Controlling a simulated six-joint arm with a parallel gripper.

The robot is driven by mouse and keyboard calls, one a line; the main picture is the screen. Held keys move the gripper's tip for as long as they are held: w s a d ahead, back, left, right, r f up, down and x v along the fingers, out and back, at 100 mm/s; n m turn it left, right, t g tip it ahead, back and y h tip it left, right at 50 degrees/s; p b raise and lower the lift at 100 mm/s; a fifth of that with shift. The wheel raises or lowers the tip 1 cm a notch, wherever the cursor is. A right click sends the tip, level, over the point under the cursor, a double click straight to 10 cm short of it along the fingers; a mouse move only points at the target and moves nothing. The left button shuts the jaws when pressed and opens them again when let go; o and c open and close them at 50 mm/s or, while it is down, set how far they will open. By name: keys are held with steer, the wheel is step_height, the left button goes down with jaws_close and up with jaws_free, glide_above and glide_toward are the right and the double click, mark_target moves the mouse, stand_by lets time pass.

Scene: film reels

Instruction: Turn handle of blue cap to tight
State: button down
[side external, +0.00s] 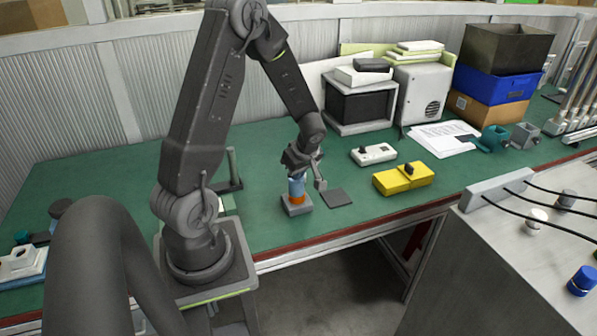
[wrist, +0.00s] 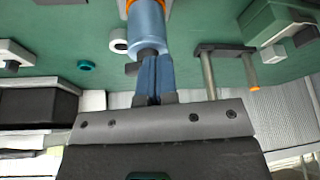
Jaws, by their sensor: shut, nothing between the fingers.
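A blue cylinder, seemingly the blue cap (side external: 297,185), stands upright with an orange band below it on a small grey base (side external: 296,207). In the wrist view the blue cap (wrist: 146,28) shows at top centre, with a grey round end facing my gripper. A small dark piece, perhaps its handle (wrist: 132,69), sticks out to the left beside my fingers. My gripper (wrist: 153,60) is shut, its two blue fingers together, with the tips at the cap's grey end; I cannot tell whether they touch. In the side view my gripper (side external: 299,170) is just above the cap and partly hides its top.
A dark flat plate (side external: 337,197) lies right of the base. A yellow box (side external: 403,179) and a white switch box (side external: 373,154) stand further right. A dark upright stand (side external: 230,172) is to the left. The green table (side external: 265,230) is clear in front, up to its red edge.

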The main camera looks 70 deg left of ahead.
steer(key=shift+s+a+m+t, duration=0.1)
steer(key=shift+s+m+t, duration=0.1)
steer(key=shift+m, duration=0.35)
steer(key=shift+s+a+m+t, duration=0.1)
steer(key=shift+m+t, duration=0.1)
steer(key=shift+m, duration=0.35)
steer(key=shift+s+f, duration=0.1)
steer(key=shift+s, duration=0.05)
steer(key=shift+w, duration=0.2)
